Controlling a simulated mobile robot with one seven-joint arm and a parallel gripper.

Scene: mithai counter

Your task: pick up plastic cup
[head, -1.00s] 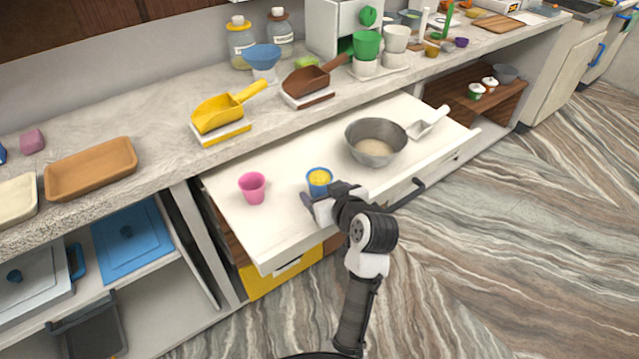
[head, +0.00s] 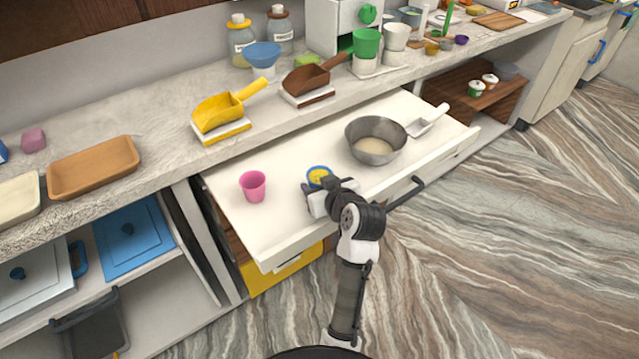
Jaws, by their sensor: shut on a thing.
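A small blue cup (head: 317,172) with yellow contents is at the middle of the pulled-out white drawer (head: 265,235). My gripper (head: 318,190) is shut on this cup from the near side and hides most of its wall; only the rim and the yellow inside show clearly. I cannot tell whether its base touches the drawer. A pink cup (head: 252,187) stands upright and apart in the drawer, left of my gripper.
A metal bowl (head: 375,141) with pale contents and a white scoop (head: 428,121) are to the right in the drawer. The drawer handle (head: 407,192) sticks out near my arm. The counter behind holds a yellow scoop (head: 222,110), a brown scoop (head: 315,76) and a brown tray (head: 92,168).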

